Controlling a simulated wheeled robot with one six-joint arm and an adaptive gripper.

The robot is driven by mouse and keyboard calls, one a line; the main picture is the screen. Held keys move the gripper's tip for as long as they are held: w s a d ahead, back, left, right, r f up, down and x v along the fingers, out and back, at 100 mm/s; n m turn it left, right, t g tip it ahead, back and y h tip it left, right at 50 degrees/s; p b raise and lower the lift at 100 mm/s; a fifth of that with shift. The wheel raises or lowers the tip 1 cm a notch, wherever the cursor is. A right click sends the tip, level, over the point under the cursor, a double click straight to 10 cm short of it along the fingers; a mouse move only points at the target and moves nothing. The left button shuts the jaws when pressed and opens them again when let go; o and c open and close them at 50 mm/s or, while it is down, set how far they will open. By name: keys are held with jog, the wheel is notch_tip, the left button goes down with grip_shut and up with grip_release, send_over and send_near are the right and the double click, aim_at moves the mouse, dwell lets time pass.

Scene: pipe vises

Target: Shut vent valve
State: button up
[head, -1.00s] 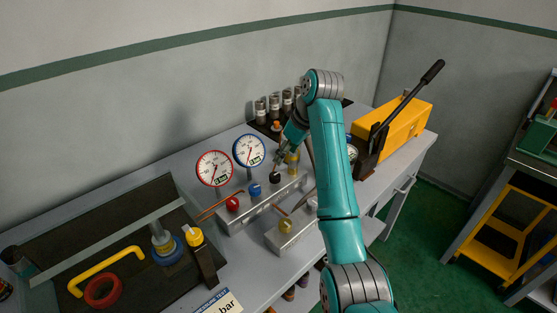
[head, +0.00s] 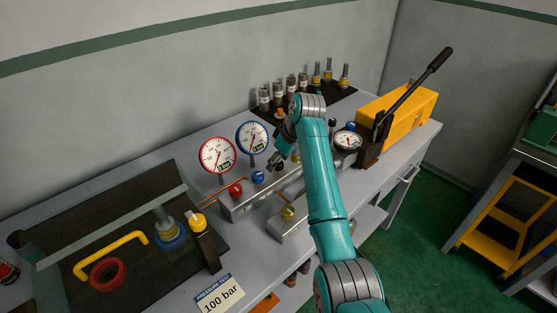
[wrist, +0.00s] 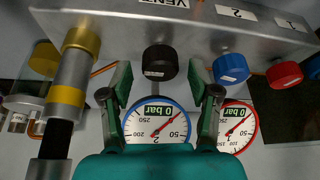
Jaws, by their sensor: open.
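The vent valve is a black round knob (wrist: 160,62) under the "VENT" marking on a metal manifold block (wrist: 120,18) in the wrist view. My gripper (wrist: 159,84) is open, with one green-grey finger on each side of the knob in that view. The fingers look a little short of the knob, and I see no contact. In the head view my gripper (head: 273,162) is over the manifold (head: 245,207), and it largely hides the black knob.
A blue knob (wrist: 230,68) and a red knob (wrist: 284,74) sit beside the black one. Blue-rimmed (head: 252,137) and red-rimmed (head: 217,154) gauges stand behind, showing 0 bar. A yellow-banded fitting (wrist: 73,75) is close on the other side. A yellow pump (head: 400,115) stands at right.

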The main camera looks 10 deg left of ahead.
jog(key=c, duration=1.1)
jog(key=shift+c, duration=0.2)
jog(key=shift+m, duration=0.3)
jog(key=m+t+h, duration=0.1)
jog(key=m, duration=0.2)
jog(key=shift+s+a+m, duration=0.1)
jog(key=shift+m, duration=0.3)
jog(key=m, duration=0.2)
jog(key=m+t+h, duration=0.1)
jog(key=m, duration=0.1)
jog(key=shift+h, duration=0.3)
jog(key=m+h, duration=0.1)
jog(key=m, duration=0.4)
jog(key=shift+t+h, duration=0.3)
jog(key=shift+h, duration=0.1)
jog(key=shift+m+h, duration=0.7)
jog(key=shift+m, duration=1.3)
